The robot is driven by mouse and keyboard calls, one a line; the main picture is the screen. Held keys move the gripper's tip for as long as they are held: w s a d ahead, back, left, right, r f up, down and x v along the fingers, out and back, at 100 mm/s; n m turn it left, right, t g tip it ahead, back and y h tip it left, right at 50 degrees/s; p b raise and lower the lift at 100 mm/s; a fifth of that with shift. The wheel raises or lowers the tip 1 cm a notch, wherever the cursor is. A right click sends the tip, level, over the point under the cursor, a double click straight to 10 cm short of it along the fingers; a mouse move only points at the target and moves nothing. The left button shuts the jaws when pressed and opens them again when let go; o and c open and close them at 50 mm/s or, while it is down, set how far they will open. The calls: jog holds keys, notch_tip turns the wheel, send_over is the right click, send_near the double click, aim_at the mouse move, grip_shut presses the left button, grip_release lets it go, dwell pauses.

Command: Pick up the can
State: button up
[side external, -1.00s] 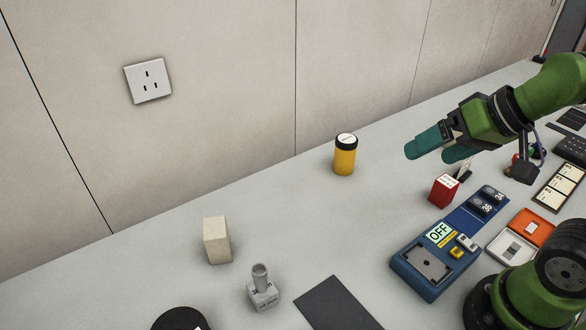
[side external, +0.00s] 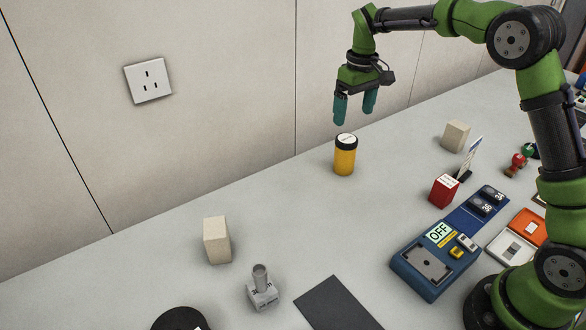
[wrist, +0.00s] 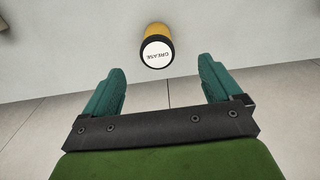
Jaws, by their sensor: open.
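The can (side external: 344,161) is a yellow cylinder with a black rim and a white top. It stands upright on the bench near the wall in the side view. In the wrist view the can (wrist: 156,47) shows its white lid, marked GREASE, beyond the fingertips and between their lines. My gripper (side external: 354,121) points down with its teal fingers apart, just above the can. In the wrist view my gripper (wrist: 161,77) is open and nothing is between its fingers.
A beige block (side external: 456,136) and a red box (side external: 444,190) stand to the right of the can. Another beige block (side external: 217,240) and a grey fitting (side external: 262,288) stand to the lower left. A blue panel (side external: 432,262) lies at front right. The bench around the can is clear.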

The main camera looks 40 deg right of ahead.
aim_at(347, 139)
jog(key=shift+n, duration=0.9)
jog(key=f, duration=0.3)
jog(key=w+f, duration=0.1)
jog(key=f, duration=0.4)
jog(key=shift+w+d+f, duration=0.2)
jog(key=shift+w+f, duration=0.05)
jog(key=shift+f, duration=0.15)
jog(key=shift+w+d+f, duration=0.1)
jog(key=shift+w+f, duration=0.05)
jog(key=shift+f, duration=2.95)
jog(key=shift+r, duration=0.1)
jog(key=c, duration=1.4)
jog(key=shift+o, duration=0.2)
